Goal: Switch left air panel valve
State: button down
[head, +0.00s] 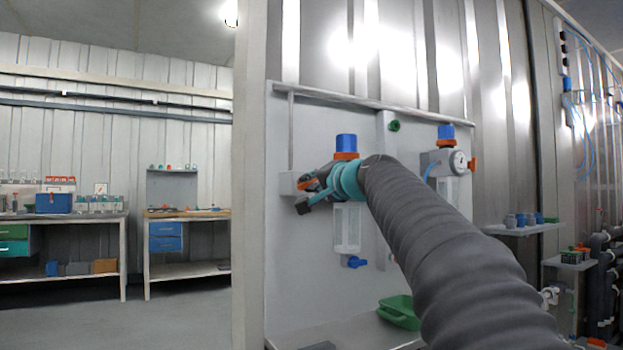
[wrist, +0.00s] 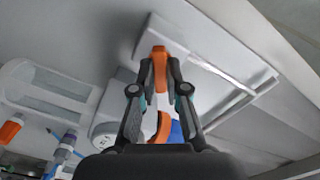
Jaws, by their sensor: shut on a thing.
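The left air panel valve has an orange handle (wrist: 160,66) that stands up between my fingertips in the wrist view. In the head view part of its orange (head: 308,184) shows at the left side of the left air unit, beside a grey block. My gripper (head: 304,194) reaches in from the right, partly hidden by my arm. In the wrist view my gripper (wrist: 159,74) is closed with a finger on each side of the handle. The left unit has a blue knob (head: 346,142) over an orange ring and a clear bowl (head: 348,230) below.
To the right is a second unit with a blue knob (head: 445,132), a round gauge (head: 458,161) and an orange valve (head: 474,164). A green tray (head: 398,312) lies on the ledge below. Workbenches (head: 186,215) stand far left, with open floor before them.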

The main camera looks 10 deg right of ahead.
jog(key=shift+r+m+p, duration=0.1)
jog(key=shift+m+p, duration=1.1)
jog(key=shift+m, duration=1.9)
jog(key=c, duration=1.2)
grip_release()
jog(key=shift+s, duration=0.1)
jog(key=v, duration=1.2)
